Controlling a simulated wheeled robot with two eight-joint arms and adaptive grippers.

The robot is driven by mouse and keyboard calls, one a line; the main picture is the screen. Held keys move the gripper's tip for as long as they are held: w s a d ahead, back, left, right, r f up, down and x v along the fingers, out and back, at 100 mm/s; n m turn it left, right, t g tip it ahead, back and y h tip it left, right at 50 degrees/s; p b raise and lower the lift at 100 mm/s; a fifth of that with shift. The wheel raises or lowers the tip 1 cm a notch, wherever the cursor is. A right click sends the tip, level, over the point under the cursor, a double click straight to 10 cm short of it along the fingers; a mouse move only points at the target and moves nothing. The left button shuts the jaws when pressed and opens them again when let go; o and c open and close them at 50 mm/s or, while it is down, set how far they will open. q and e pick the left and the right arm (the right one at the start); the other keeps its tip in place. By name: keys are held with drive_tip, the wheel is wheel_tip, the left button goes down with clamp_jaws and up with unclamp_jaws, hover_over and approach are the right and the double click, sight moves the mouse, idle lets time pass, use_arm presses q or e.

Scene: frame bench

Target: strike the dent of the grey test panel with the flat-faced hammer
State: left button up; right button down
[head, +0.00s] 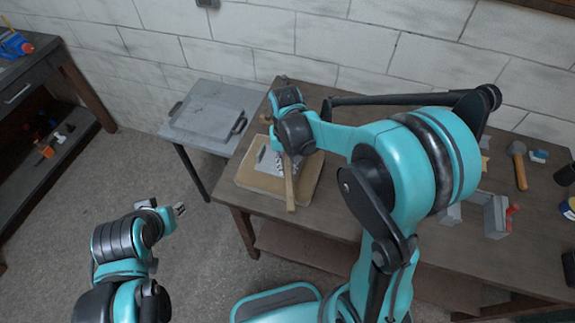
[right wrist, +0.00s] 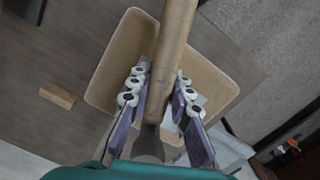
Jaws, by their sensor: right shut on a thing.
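My right gripper (head: 290,150) is shut on the wooden handle of the hammer (head: 290,190), over the left end of the bench. The handle also shows between the fingers in the right wrist view (right wrist: 170,55). I cannot make out the hammer's striking face. The grey test panel (head: 266,158) lies on a tan pad (head: 252,184), partly hidden by the gripper and handle. The dent cannot be made out. I cannot tell whether the hammer touches the panel. My left gripper (head: 178,209) is over the floor, away from the bench; its finger opening is unclear.
The brown bench (head: 335,195) runs along the white block wall. A mallet-like tool (head: 518,165) and grey brackets (head: 494,215) lie at its right. A grey side table (head: 205,112) stands left of the bench. A dark shelf unit (head: 30,90) is far left. Floor between is clear.

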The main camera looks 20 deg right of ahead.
sight(288, 163)
wheel_tip(288, 163, down, 5)
drive_tip(key=b, duration=0.4)
wheel_tip(288, 163, up, 8)
drive_tip(key=p, duration=0.6)
drive_tip(key=shift+r, duration=0.2)
drive_tip(key=shift+f, duration=0.2)
